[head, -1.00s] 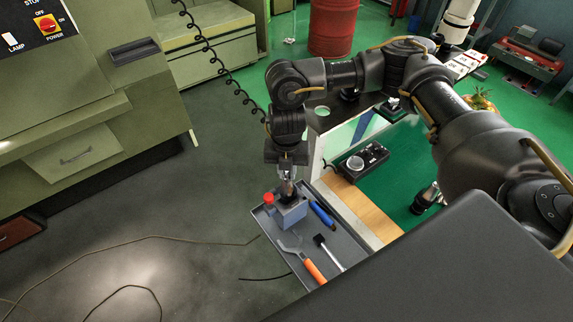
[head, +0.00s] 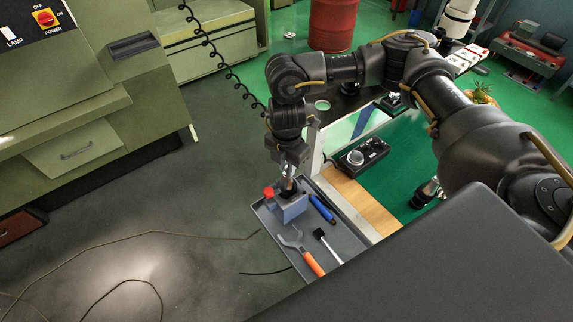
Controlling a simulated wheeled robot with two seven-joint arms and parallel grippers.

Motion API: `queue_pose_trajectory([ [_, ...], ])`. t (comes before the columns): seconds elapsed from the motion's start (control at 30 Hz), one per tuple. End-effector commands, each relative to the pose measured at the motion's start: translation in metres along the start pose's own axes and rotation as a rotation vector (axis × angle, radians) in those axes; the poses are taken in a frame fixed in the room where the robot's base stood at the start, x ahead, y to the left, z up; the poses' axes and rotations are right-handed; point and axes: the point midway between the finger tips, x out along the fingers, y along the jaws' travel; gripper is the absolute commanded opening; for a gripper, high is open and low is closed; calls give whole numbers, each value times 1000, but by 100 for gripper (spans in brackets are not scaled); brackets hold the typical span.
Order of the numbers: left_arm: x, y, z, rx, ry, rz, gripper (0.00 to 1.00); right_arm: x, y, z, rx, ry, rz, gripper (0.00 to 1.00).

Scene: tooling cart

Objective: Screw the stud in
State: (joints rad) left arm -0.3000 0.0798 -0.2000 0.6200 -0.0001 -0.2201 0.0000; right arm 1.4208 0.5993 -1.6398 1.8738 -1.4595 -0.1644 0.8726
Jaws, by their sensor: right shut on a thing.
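My right gripper (head: 288,182) points down over a grey-blue block (head: 291,210) on the tray (head: 341,240) of the cart. It is shut on a small dark stud at the top of the block. The stud is mostly hidden between the fingers, so I cannot tell how deep it sits. My left gripper is not in view.
A red-capped item (head: 268,192) stands left of the block. A blue-handled tool (head: 322,209), a black-headed brush (head: 327,244) and an orange-handled tool (head: 312,262) lie on the tray. A coiled cable (head: 222,62) hangs behind the gripper.

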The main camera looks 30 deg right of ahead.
Motion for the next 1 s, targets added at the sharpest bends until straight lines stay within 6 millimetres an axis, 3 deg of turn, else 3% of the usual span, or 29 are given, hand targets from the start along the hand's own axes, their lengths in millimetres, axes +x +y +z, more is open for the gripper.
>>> queue_pose_trajectory([
  [0.23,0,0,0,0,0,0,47,0,0,0,55,0,0,0],
  [0.6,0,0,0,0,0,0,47,0,0,0,505,-1,0,0],
  [1.0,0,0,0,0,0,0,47,0,0,0,578,-1,0,0],
])
